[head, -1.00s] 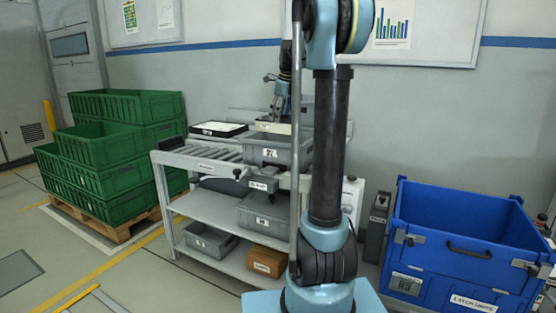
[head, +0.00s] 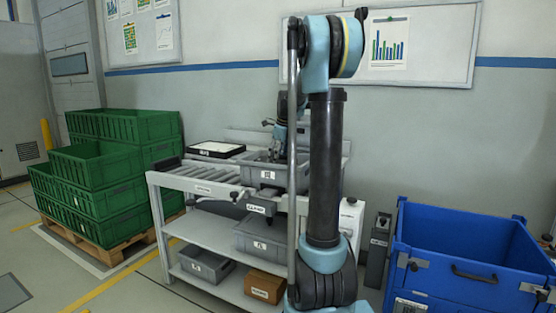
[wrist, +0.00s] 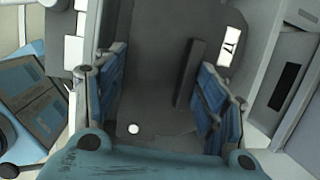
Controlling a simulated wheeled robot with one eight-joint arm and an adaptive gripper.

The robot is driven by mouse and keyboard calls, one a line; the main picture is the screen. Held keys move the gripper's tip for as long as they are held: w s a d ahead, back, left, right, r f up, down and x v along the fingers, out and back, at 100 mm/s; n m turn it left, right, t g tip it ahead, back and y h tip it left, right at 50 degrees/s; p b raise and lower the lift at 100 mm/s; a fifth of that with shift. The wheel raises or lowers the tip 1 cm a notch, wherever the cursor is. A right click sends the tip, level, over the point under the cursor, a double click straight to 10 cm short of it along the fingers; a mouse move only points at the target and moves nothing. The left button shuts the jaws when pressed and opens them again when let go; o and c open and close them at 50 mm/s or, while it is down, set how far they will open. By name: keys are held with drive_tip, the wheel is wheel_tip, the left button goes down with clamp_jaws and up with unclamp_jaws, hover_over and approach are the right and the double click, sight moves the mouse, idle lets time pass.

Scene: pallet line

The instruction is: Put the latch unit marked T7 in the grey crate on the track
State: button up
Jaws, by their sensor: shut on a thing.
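The grey crate (head: 252,173) sits on the roller track (head: 200,172) with a white label on its front wall. My gripper (head: 268,157) is at the crate's opening, reaching down from above, partly hidden behind my arm. In the wrist view its two blue fingers (wrist: 158,98) are shut on a dark grey piece (wrist: 145,75), which I take to be the latch unit. A white label (wrist: 231,45) with a 7-like mark shows at the right. I cannot tell whether the piece touches the crate floor.
A black-framed white tray (head: 216,149) lies behind the track. Below are a grey bin (head: 205,268), another grey crate (head: 258,238) and a brown box (head: 264,286). Green crates (head: 95,165) are stacked on a pallet at left. A large blue bin (head: 462,260) stands at right.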

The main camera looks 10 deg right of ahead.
drive_tip(key=shift+f, duration=0.2)
clamp_jaws()
drive_tip(key=shift+f, duration=0.6)
drive_tip(key=o, duration=1.8)
unclamp_jaws()
drive_tip(key=shift+s, duration=0.1)
drive_tip(key=shift+c, duration=0.2)
drive_tip(key=shift+r, duration=0.55)
drive_tip(key=v, duration=1.2)
drive_tip(key=shift+r, duration=0.1)
